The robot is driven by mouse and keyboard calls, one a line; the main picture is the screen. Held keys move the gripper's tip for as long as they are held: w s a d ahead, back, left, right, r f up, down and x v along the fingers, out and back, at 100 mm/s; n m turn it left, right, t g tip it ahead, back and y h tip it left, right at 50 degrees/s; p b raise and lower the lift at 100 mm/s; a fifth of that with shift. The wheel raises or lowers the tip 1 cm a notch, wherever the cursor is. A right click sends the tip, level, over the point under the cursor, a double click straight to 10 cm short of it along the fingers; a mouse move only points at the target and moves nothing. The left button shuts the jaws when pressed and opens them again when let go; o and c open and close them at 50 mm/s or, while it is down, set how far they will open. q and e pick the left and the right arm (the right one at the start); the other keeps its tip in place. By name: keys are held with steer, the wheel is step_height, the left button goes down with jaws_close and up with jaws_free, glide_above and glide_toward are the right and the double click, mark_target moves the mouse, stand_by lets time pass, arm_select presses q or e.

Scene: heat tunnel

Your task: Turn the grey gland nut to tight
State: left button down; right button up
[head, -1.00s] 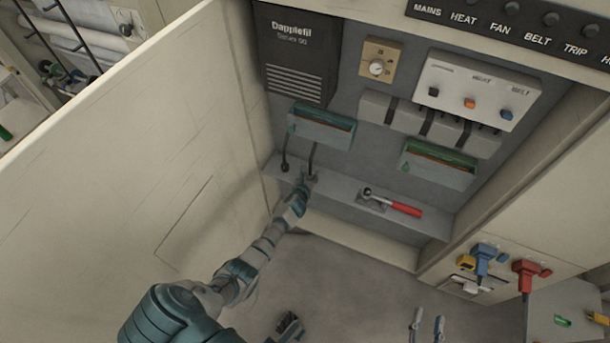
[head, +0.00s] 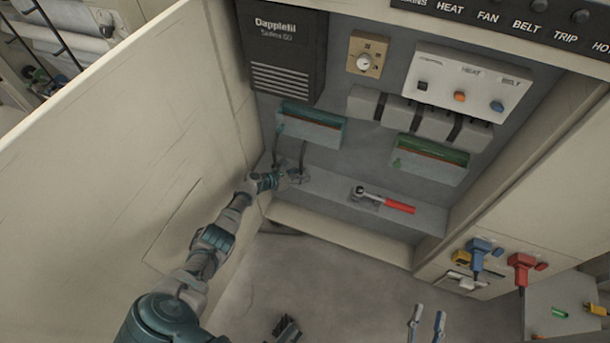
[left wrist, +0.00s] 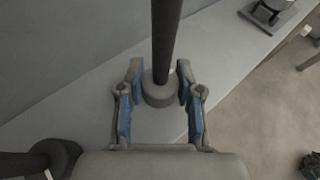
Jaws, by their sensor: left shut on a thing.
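The grey gland nut (left wrist: 160,92) is a short round collar around the foot of an upright dark cable (left wrist: 165,35) in the left wrist view. My left gripper (left wrist: 159,84) has one blue-padded finger on each side of the nut and is shut on it. In the head view my left gripper (head: 287,178) reaches in from the left at the shelf, and its fingers largely hide the nut. My right gripper (head: 427,324) shows at the bottom edge with its two fingers apart and nothing between them. Whether the nut is tight cannot be seen.
A second gland (left wrist: 55,157) with its own cable stands close beside my left gripper. A red-handled lever (head: 398,207) lies further right on the shelf (head: 335,190). A teal-edged tray (head: 312,127) is above. The open cabinet door (head: 110,150) flanks my left arm.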

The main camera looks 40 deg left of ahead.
arm_select(q)
steer(key=shift+s+f+m+g+h+b, duration=0.15)
steer(key=shift+f+m+g+h+b, duration=0.25)
steer(key=shift+m+h+b, duration=0.45)
steer(key=shift+r, duration=0.2)
arm_select(e)
step_height(320, 180, up, 5)
steer(key=s+t, duration=0.2)
steer(key=t, duration=0.3)
steer(key=shift+s+d+r+m, duration=0.15)
steer(key=shift+s+m, duration=0.25)
steer(key=shift+w, duration=0.1)
arm_select(q)
steer(key=c, duration=0.7)
jaws_free()
steer(key=shift+a, duration=0.1)
steer(key=shift+c, duration=0.2)
steer(key=shift+r, duration=0.1)
steer(key=shift+r, duration=0.15)
steer(key=r, duration=0.9)
steer(key=shift+w+r, duration=0.2)
